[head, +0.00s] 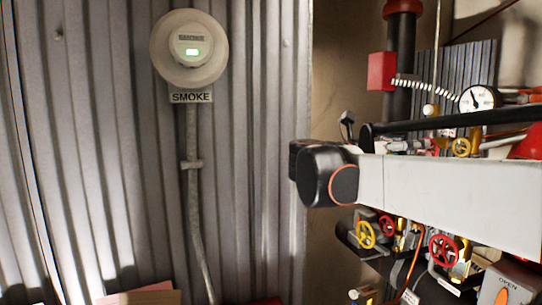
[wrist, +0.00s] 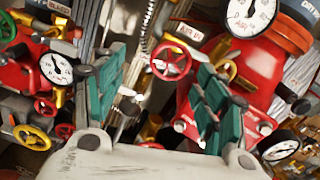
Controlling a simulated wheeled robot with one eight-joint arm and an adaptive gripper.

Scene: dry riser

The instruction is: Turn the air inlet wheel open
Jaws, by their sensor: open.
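A small red spoked wheel (wrist: 172,62) shows in the upper middle of the wrist view, beside a white tag (wrist: 189,33) that starts with "AIR". I take it as the air inlet wheel. My gripper (wrist: 160,95) is open, with a teal-padded finger on each side of the picture. The wheel appears between the fingertips and beyond them. Nothing is held, and I see no contact; the exact distance is unclear. In the head view my arm crosses in front of the pipework and hides part of it. I cannot single out the inlet wheel there.
Red pipework with a large gauge (wrist: 250,18) stands at right in the wrist view. A yellow wheel (wrist: 32,137) and another gauge (wrist: 55,68) are at left. In the head view a smoke detector (head: 189,48) hangs on the corrugated wall, left of the crowded valves.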

